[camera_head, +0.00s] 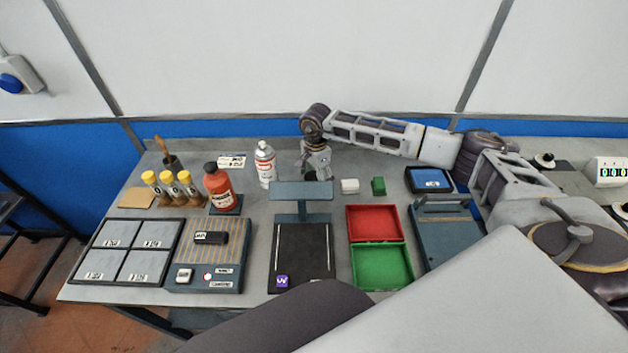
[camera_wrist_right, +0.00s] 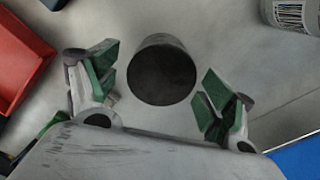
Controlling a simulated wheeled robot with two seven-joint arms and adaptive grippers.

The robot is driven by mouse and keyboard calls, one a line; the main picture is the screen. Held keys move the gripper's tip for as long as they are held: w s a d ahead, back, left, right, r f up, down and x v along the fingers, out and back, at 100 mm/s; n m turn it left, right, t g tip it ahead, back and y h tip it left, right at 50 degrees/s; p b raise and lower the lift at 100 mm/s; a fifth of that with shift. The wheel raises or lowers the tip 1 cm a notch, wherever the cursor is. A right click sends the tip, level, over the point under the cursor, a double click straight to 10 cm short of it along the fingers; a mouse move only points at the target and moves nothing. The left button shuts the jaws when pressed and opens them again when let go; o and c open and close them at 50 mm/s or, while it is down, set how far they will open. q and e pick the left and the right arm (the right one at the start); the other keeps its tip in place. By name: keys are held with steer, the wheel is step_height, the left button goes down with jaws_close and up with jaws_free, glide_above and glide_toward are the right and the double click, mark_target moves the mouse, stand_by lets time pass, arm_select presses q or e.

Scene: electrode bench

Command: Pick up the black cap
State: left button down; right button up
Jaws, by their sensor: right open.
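The black cap (camera_wrist_right: 161,72) is a dark round cylinder standing on the grey bench. In the right wrist view it lies just beyond and between the spread fingertips of my right gripper (camera_wrist_right: 158,88), with a gap on both sides. In the head view my right gripper (camera_head: 312,172) points down at the back middle of the bench, and the cap (camera_head: 310,176) shows only as a small dark patch partly hidden under it. My right gripper is open and empty, its green finger pads apart. My left gripper is not in view.
A white spray can (camera_head: 265,165) stands close left of the right gripper. A dark stand (camera_head: 301,190), a red tray (camera_head: 372,208) and a green tray (camera_head: 410,250) are in front.

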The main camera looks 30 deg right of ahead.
steer(key=shift+f, duration=0.6)
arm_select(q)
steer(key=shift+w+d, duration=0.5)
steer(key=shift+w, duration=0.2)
arm_select(e)
steer(key=shift+c, duration=0.3)
